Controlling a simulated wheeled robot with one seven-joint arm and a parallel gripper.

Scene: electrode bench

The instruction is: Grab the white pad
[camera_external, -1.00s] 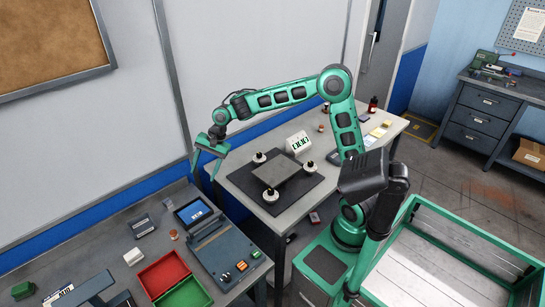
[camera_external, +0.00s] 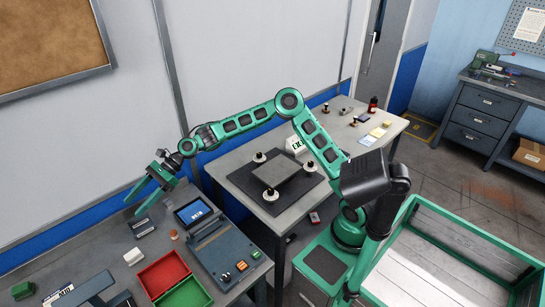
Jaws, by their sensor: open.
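A small white pad-like block (camera_external: 133,256) lies on the left bench, left of the red tray. I cannot tell for sure that it is the white pad.
A grey device (camera_external: 143,227) lies below my gripper. A screen unit (camera_external: 194,213) and a control box (camera_external: 222,255) stand to the right. A red tray (camera_external: 164,273) and a green tray (camera_external: 186,295) lie in front. The middle table holds a dark mat (camera_external: 245,184) with white-based knobs.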

